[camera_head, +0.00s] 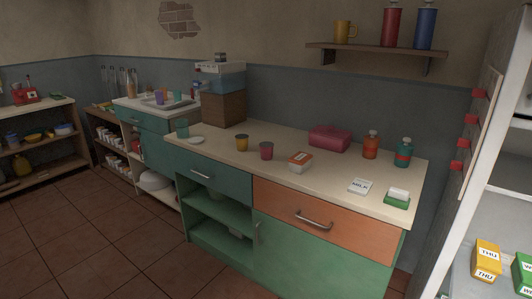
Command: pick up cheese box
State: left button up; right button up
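A small white box with an orange lid (300,161) stands near the front edge of the counter, left of a flat white carton marked MILK (360,187). Its label is too small to read, so I cannot tell whether it is the cheese box. Neither of my grippers is in view.
The counter (330,184) also holds a yellow cup (242,143), a red cup (266,151), a pink box (329,138), an orange bottle (370,146), a teal bottle (403,153) and a green-and-white sponge (397,198). A white shelf unit with yellow boxes (486,260) stands right. Tiled floor is clear at left.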

aim_at(299, 163)
jog(key=i+z, duration=0.65)
jog(key=i, duration=0.25)
